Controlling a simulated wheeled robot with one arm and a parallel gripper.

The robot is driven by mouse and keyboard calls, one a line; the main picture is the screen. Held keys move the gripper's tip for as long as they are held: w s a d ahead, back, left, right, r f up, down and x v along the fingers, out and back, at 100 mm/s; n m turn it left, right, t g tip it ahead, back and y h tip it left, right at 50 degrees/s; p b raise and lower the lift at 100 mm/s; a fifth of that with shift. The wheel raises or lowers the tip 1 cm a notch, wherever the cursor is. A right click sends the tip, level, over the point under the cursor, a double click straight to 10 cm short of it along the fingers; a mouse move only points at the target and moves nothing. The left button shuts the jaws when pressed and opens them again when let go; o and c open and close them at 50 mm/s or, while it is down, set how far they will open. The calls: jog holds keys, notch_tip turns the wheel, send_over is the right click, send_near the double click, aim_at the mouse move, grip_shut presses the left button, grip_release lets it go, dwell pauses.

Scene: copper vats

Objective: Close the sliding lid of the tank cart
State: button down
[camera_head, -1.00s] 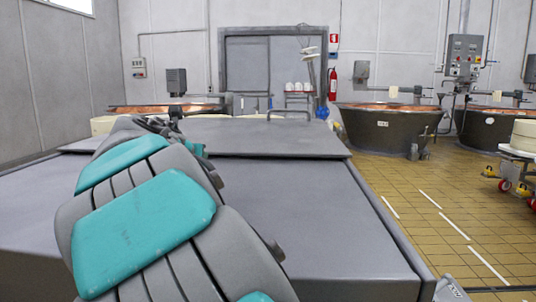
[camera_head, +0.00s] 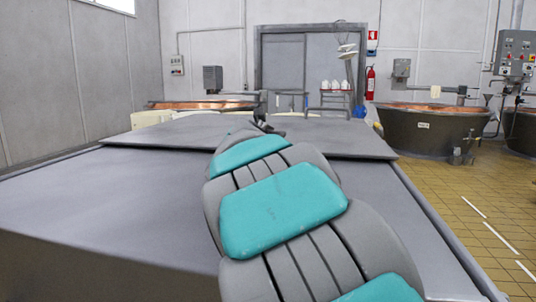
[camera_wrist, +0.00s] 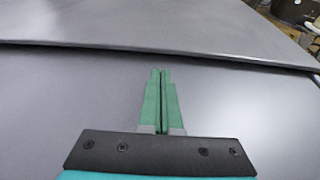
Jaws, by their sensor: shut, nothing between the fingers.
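The tank cart (camera_head: 110,205) is a wide grey metal box that fills the foreground of the head view. Its sliding lid (camera_head: 340,138) is a flat grey plate, raised a little above the top, at the far part of the cart. In the wrist view the lid (camera_wrist: 165,25) spans the upper part, its near edge running across. My gripper (camera_wrist: 161,72) has green fingers pressed together, empty, over the grey top just short of that edge. Whether the fingertips touch the lid cannot be told. In the head view my arm hides most of the gripper.
Copper vats (camera_head: 425,130) stand at the back right and another (camera_head: 200,105) behind the cart. A red fire extinguisher (camera_head: 370,84) hangs beside the grey door (camera_head: 305,60). The tiled floor (camera_head: 445,205) right of the cart is clear.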

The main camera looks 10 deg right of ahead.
jog(key=x, duration=0.4)
jog(key=shift+w+r, duration=0.1)
jog(key=shift+r, duration=0.25)
jog(key=shift+w+d, duration=0.4)
jog(key=shift+w, duration=0.4)
jog(key=shift+w+d+r+p, duration=0.1)
jog(key=shift+w+p, duration=0.25)
jog(key=shift+w, duration=0.05)
jog(key=w, duration=0.1)
jog(key=w+d+p, duration=0.1)
jog(key=w, duration=0.1)
jog(key=shift+w+d, duration=0.35)
jog(key=shift+w, duration=0.05)
